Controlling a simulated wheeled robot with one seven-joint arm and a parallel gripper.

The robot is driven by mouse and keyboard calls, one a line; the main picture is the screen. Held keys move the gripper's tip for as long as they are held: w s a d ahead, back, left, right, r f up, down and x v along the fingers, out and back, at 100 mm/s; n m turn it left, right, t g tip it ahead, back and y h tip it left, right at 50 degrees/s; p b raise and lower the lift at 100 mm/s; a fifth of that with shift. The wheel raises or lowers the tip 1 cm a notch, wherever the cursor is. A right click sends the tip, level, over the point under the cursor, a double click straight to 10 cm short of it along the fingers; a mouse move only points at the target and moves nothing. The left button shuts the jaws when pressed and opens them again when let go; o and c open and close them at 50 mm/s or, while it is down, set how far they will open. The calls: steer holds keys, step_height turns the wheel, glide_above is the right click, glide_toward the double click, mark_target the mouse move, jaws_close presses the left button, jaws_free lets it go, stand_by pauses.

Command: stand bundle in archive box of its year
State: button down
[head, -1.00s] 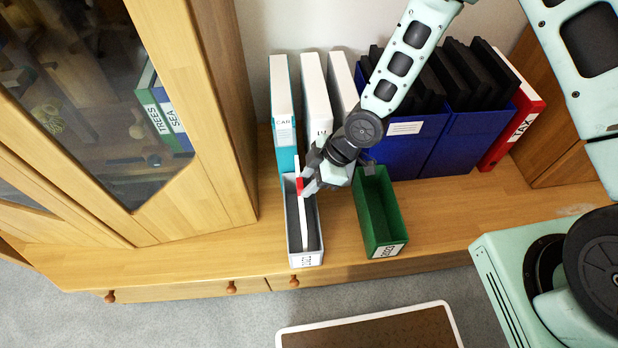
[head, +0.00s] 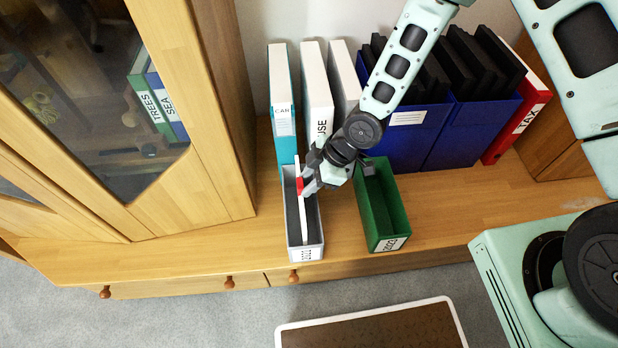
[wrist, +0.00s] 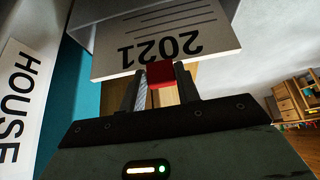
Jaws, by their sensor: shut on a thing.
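The bundle (head: 304,217) is a thin white slab marked 2021, which reads upside down in the wrist view (wrist: 165,45). It has a red tab (wrist: 160,73). My gripper (head: 305,186) is shut on the red tab; its fingers also show in the wrist view (wrist: 162,88). The bundle is on edge within the opening of the narrow grey-white box (head: 315,215), lengthwise. I cannot tell whether it touches the floor of the box. The box's front label (head: 306,254) is too small to read surely. A green box (head: 383,205) stands to the right, seemingly empty.
Binders stand behind: a teal-and-white one (head: 283,110), a white HOUSE one (head: 318,95), blue holders (head: 470,130) with black files, and a red TAX binder (head: 518,120). A glazed cabinet (head: 190,190) is close on the left. The shelf (head: 440,220) right of the green box is clear.

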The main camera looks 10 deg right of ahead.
step_height(320, 180, down, 2)
steer(key=shift+f+b, duration=0.25)
steer(key=shift+b, duration=0.6)
steer(key=shift+c, duration=2.3)
jaws_free()
steer(key=shift+r, duration=0.15)
step_height(320, 180, up, 8)
steer(key=p, duration=0.6)
steer(key=shift+p, duration=0.35)
